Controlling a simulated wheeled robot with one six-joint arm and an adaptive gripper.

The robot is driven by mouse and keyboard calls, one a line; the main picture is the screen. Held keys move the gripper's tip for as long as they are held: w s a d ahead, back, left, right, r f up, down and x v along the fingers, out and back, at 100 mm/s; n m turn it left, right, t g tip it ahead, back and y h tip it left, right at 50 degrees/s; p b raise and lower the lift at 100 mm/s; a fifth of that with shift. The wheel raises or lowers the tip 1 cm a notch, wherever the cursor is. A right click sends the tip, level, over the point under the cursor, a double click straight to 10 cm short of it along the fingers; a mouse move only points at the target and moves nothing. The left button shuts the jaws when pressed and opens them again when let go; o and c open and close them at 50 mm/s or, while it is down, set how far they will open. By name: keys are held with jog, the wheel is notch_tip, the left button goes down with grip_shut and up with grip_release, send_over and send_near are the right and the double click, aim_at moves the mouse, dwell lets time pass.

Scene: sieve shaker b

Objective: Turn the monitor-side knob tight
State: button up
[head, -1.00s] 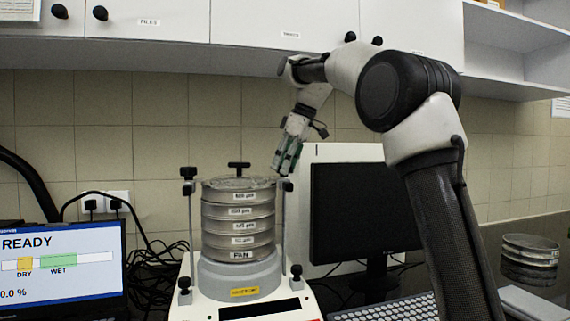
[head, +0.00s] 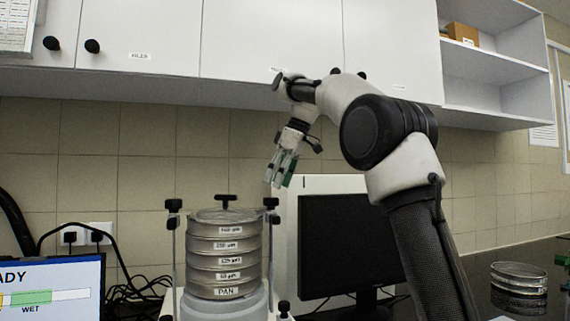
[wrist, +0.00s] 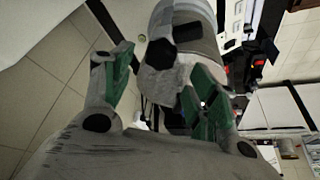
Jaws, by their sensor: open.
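The sieve shaker (head: 222,262) stands with a stack of labelled metal sieves between two upright rods. The monitor-side knob (head: 271,203) is black and sits on top of the right rod, beside the monitor (head: 350,245). A matching knob (head: 173,205) tops the left rod, and a black T-handle (head: 226,199) is at the centre. My gripper (head: 278,184) hangs fingers-down just above the monitor-side knob, apart from it in the head view. It is open, with green-lined fingers, also seen in the wrist view (wrist: 158,62). I cannot identify the monitor-side knob surely in the wrist view.
A laptop (head: 50,288) stands at left with black cables behind it. Wall cabinets (head: 270,40) hang above my arm. Loose sieves (head: 519,275) lie on the dark counter at right. A lower knob (head: 283,308) is at the shaker's front right.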

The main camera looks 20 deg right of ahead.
jog(key=v, duration=0.6)
jog(key=shift+r, duration=0.3)
jog(key=shift+s+d, duration=0.2)
jog(key=s+d+f+m+t+h, duration=0.1)
jog(key=s+d+f+m, duration=0.2)
jog(key=s+f, duration=0.35)
jog(key=s+d+f+m+h, duration=0.1)
jog(key=s+d+f+m, duration=0.25)
jog(key=s, duration=0.65)
jog(key=s+d+f+m+h, duration=0.1)
jog(key=s+d+f+m, duration=0.1)
jog(key=s+f, duration=0.6)
jog(key=s+d+f+m, duration=0.2)
jog(key=s+f, duration=0.7)
jog(key=f, duration=0.5)
jog(key=shift+t+h, duration=0.4)
jog(key=shift+f+m, duration=0.1)
jog(key=shift+m, duration=0.15)
